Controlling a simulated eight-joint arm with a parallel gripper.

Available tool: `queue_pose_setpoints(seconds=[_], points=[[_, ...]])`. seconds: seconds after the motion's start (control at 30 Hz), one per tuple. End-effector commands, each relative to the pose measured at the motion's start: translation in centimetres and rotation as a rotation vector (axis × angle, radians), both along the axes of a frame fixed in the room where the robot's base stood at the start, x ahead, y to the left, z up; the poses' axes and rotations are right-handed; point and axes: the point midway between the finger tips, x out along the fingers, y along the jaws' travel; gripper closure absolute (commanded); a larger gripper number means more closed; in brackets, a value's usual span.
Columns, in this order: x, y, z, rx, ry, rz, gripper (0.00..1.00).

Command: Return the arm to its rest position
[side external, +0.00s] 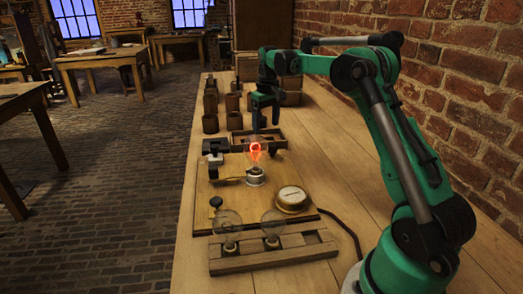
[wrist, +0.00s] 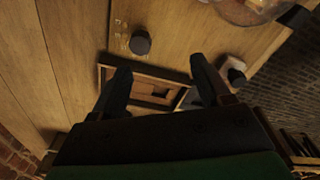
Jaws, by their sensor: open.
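My green arm (side external: 400,160) reaches over the bench from the right. My gripper (side external: 265,122) points down above the far part of the wooden board, behind a bulb (side external: 256,150) that glows red-orange in a metal socket (side external: 255,178). In the wrist view the two dark fingers of my gripper (wrist: 160,66) are spread apart with nothing between them. Below them lies a small wooden tray (wrist: 112,90) with a dark recess.
A round dial (side external: 291,198), a dark knob (side external: 215,202) and black blocks (side external: 215,146) sit on the board. A wooden rack (side external: 290,250) with two unlit bulbs stands in front. A brick wall (side external: 450,90) borders the bench's right.

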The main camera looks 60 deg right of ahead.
Motion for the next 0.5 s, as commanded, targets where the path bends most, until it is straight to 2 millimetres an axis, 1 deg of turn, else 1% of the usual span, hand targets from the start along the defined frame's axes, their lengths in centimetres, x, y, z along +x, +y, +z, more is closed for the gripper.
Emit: queue_pose_setpoints(seconds=[0.03,0.1,0.17,0.23,0.3,0.37,0.4,0.5], points=[[0.0,1.7,1.1,-0.012,-0.023,0.02,0.3],[-0.2,3.9,2.4,-0.032,-0.064,0.044,0.3],[-0.5,5.9,3.4,-0.047,-0.1,0.065,0.3],[-1.3,8.3,4.4,-0.062,-0.145,0.089,0.3],[-2.3,10.6,5.1,-0.075,-0.193,0.116,0.3],[-3.3,12.6,5.5,-0.082,-0.234,0.137,0.3],[-4.1,13.8,5.6,-0.087,-0.263,0.152,0.3],[-6.2,16.8,5.5,-0.093,-0.334,0.189,0.3]])
